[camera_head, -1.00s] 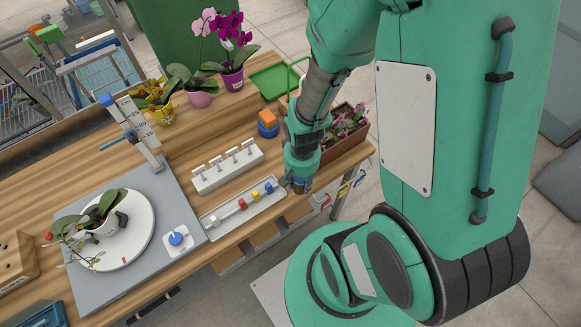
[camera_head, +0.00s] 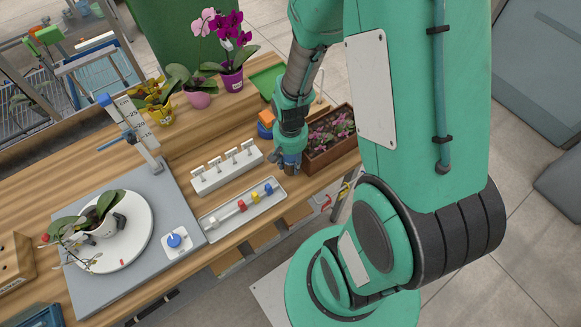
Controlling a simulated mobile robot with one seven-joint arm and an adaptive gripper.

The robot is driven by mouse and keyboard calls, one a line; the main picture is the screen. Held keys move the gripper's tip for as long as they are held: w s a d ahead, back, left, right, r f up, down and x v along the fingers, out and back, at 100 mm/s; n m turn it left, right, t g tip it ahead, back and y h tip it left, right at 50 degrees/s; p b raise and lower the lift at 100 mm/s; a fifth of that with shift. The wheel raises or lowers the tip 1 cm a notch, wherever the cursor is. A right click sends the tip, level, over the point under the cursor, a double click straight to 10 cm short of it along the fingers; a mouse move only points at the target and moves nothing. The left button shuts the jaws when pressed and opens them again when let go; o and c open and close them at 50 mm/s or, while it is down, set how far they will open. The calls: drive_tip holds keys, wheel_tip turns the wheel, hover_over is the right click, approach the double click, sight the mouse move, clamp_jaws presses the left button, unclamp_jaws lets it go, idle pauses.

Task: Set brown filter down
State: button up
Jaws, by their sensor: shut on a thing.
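My gripper (camera_head: 289,166) points down over the wooden bench near its front edge, between the long grey tray and the brown planter box. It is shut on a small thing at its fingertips. That thing is mostly hidden by the fingers, and its colour cannot be made out clearly. The long grey tray (camera_head: 207,221) lies to the left and below the gripper. It holds a white piece (camera_head: 229,216), a red piece (camera_head: 242,205), a yellow piece (camera_head: 254,197) and a blue piece (camera_head: 268,188) in a row.
A white rack (camera_head: 215,180) with several upright clips stands behind the tray. Orange and blue blocks (camera_head: 265,118) are behind the gripper. The planter box (camera_head: 322,158) is close on its right. A grey board with a white turntable (camera_head: 135,245) and potted orchid fills the left.

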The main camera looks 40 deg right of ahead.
sight(290, 168)
drive_tip(key=shift+f+b, duration=0.45)
drive_tip(key=shift+f, duration=1.2)
drive_tip(key=shift+f, duration=0.15)
drive_tip(key=o, duration=1.2)
wheel_tip(290, 168, up, 12)
drive_tip(key=p, duration=0.2)
drive_tip(key=shift+p, duration=0.4)
